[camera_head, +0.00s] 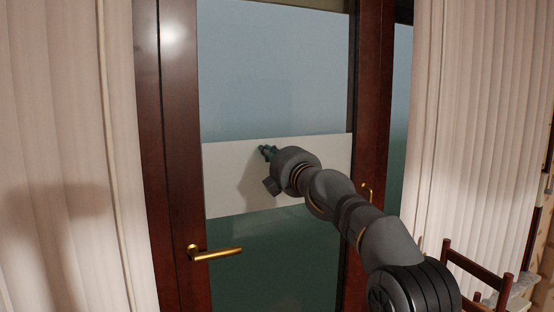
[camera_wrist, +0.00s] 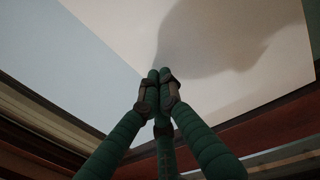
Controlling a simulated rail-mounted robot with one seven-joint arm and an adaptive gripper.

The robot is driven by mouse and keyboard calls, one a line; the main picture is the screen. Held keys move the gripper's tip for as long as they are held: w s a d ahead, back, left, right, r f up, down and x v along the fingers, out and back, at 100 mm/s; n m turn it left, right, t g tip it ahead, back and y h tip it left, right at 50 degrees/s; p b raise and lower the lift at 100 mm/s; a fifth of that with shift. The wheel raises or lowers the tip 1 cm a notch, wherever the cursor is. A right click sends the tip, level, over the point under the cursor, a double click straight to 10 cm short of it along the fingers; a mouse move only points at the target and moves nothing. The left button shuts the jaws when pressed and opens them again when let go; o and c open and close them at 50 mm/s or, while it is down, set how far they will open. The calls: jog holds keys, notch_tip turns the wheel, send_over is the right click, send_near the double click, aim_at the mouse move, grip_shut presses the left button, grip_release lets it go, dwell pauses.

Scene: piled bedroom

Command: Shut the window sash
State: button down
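The window sash (camera_head: 179,170) has a dark red-brown frame around a tall glass pane (camera_head: 275,70). A brass lever handle (camera_head: 215,253) sits low on its left stile. A pale band (camera_head: 230,185) crosses the pane, and it also fills much of the wrist view (camera_wrist: 240,35). My gripper (camera_head: 267,152) is in front of this band, well above and right of the handle. In the wrist view its green fingers (camera_wrist: 160,76) are drawn together at the tips with nothing between them. I cannot tell whether the tips touch the surface, or how far the sash stands open.
A second brass handle (camera_head: 367,191) shows on the dark upright at the right, partly behind my arm. Pale pleated curtains hang at the left (camera_head: 60,150) and right (camera_head: 480,120). A dark wooden chair (camera_head: 478,268) stands at the lower right, close to my arm.

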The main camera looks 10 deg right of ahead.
jog(key=r+b+v, duration=0.1)
jog(key=v, duration=1.2)
jog(key=shift+s, duration=0.4)
jog(key=shift+w+r, duration=0.1)
jog(key=shift+w, duration=0.05)
